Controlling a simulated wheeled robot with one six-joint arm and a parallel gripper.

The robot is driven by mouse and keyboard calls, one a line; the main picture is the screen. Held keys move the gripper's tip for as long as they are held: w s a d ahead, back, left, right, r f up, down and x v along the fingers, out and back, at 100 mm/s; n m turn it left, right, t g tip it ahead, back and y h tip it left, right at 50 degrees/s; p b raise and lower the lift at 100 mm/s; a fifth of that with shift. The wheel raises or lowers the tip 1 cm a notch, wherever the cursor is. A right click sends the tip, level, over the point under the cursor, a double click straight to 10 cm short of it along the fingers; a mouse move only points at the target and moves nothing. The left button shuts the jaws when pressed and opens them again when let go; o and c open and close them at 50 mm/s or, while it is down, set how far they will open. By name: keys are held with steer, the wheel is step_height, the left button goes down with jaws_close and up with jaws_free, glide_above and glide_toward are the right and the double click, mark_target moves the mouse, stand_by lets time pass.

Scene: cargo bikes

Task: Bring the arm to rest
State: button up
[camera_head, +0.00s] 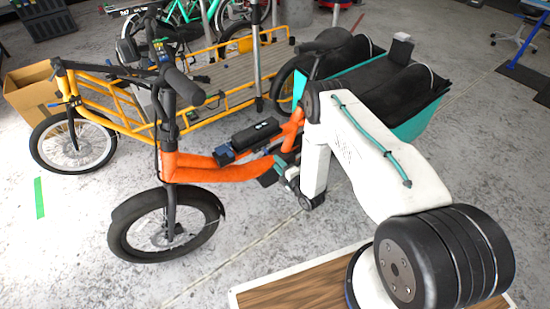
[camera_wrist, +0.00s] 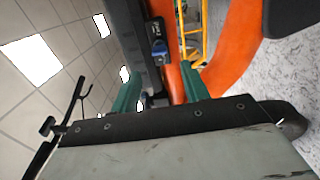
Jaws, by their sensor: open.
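My gripper (camera_wrist: 160,85) shows its two teal fingers apart in the wrist view, with no object clearly held between them. The wrist view shows the orange frame (camera_wrist: 240,45) and a dark block with a blue part (camera_wrist: 158,48) just beyond the fingers. I cannot tell whether the fingers touch the bike. My white arm is bent, reaching from the lower right to the bike.
A yellow cargo bike (camera_head: 110,95) stands behind the orange one. A teal cargo box with black covers (camera_head: 420,118) lies behind my arm. A cardboard box (camera_head: 28,97) is at the far left. The grey floor (camera_head: 60,255) is clear at the front left.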

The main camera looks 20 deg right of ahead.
steer(key=s+f+m+g+h, duration=0.2)
steer(key=s+f+m+g, duration=0.3)
steer(key=f, duration=0.4)
steer(key=s+d+r+m+g+h, duration=0.15)
steer(key=s+r+m+g, duration=0.25)
steer(key=r, duration=0.9)
steer(key=s+d+r+m+g+h, duration=0.15)
steer(key=s+r+m+g, duration=0.3)
steer(key=r, duration=0.85)
steer(key=s+d+r+m+g+h, duration=0.1)
steer(key=s+d+r+m+g, duration=0.3)
steer(key=r, duration=0.8)
steer(key=s+a+r+m, duration=0.2)
steer(key=s+a+r, duration=0.1)
steer(key=s+r, duration=0.9)
steer(key=s+a+r+m+t, duration=0.1)
steer(key=s+a+r+m, duration=0.1)
steer(key=s+r, duration=0.9)
steer(key=shift+s+a+r, duration=0.35)
steer(key=shift+a+r, duration=0.15)
steer(key=shift+r, duration=2.05)
